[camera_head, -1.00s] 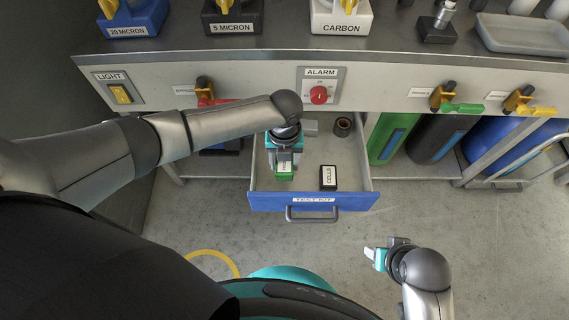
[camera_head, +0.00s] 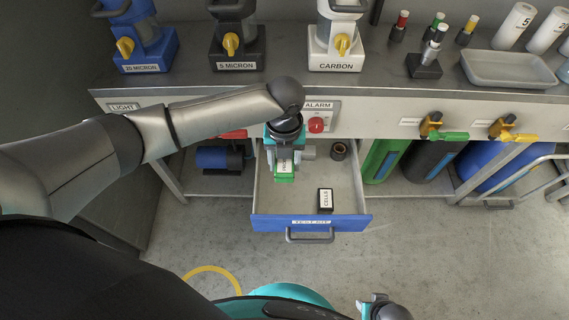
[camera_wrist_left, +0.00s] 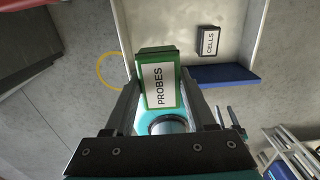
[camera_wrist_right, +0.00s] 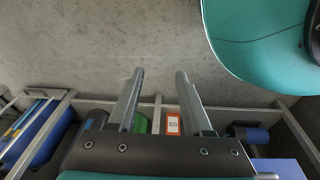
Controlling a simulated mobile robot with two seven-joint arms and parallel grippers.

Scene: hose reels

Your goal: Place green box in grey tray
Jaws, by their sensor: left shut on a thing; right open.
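The green box (camera_head: 284,168), labelled PROBES, is held between the fingers of my left gripper (camera_head: 284,160), over the left part of the open drawer. In the left wrist view the green box (camera_wrist_left: 160,82) sits between both fingers, its label facing the camera. The grey tray (camera_head: 512,70) lies at the right of the bench top and looks empty. My right gripper (camera_head: 372,302) is low at the bottom of the head view. In the right wrist view its fingers (camera_wrist_right: 160,95) are apart with nothing between them.
The drawer (camera_head: 345,190) holds a black CELLS box (camera_head: 325,198) and a dark ring (camera_head: 339,150). Filter housings stand along the bench back. A small black stand (camera_head: 424,66) and colour-topped vials are left of the tray. Valve handles (camera_head: 445,135) jut from the bench front.

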